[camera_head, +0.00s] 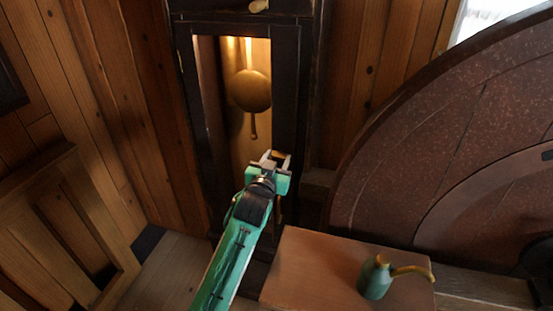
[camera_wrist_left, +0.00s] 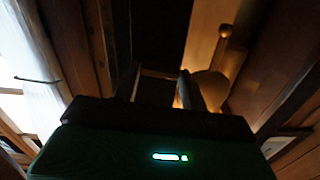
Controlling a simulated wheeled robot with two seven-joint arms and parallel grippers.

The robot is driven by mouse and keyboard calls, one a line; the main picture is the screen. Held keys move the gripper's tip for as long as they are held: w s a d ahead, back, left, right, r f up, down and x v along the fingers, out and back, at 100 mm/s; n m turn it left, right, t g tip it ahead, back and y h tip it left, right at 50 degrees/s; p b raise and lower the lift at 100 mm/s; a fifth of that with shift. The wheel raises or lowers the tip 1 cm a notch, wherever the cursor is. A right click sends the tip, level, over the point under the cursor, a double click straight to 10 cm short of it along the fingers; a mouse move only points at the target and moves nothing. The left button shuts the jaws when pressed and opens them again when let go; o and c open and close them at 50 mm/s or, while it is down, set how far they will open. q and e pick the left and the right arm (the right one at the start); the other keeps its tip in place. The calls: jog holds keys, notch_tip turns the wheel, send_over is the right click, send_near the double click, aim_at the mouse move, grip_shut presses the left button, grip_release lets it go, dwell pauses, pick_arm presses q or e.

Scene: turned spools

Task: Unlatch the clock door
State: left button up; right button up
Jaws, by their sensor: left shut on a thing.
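The tall dark clock stands against the plank wall in the head view. Its door (camera_head: 285,90) has a dark frame, looks closed, and shows a round brass pendulum (camera_head: 250,90) inside. The pendulum also shows in the left wrist view (camera_wrist_left: 213,88). My left gripper (camera_head: 279,156) is at the lower right part of the door frame. It is shut on a small part there, which appears to be the door latch, mostly hidden by the fingers. The left wrist view shows the two fingertips (camera_wrist_left: 160,78) against the dark frame. My right gripper is not in view.
A wooden box top (camera_head: 310,265) stands below right of the clock, with a green oil can (camera_head: 375,278) on it. A large round stone (camera_head: 450,130) fills the right side. A wooden railing (camera_head: 60,230) is at the left. A pale knob (camera_head: 258,6) sits above the door.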

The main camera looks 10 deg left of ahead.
pick_arm(q)
jog(key=m+p, duration=0.1)
jog(key=m, duration=0.2)
jog(key=shift+r+p, duration=0.1)
jog(key=shift+p, duration=0.2)
jog(key=m+p, duration=0.1)
jog(key=m, duration=0.3)
jog(key=shift+d+m+p, duration=0.1)
jog(key=shift+m+p, duration=0.3)
jog(key=m+p, duration=0.1)
jog(key=m, duration=0.4)
jog(key=shift+p, duration=0.4)
jog(key=shift+d+f+m+p, duration=0.15)
jog(key=shift+m+p, duration=0.15)
jog(key=shift+m, duration=0.7)
jog(key=shift+a+f+m+p, duration=0.15)
jog(key=shift+m+p, duration=0.15)
jog(key=shift+m, duration=0.7)
jog(key=shift+d, duration=0.1)
jog(key=o, duration=1)
jog(key=s+b, duration=0.1)
jog(key=s, duration=0.3)
jog(key=s+b, duration=0.1)
jog(key=s, duration=0.4)
jog(key=s+a+b, duration=0.1)
jog(key=s, duration=0.3)
jog(key=shift+s, duration=0.4)
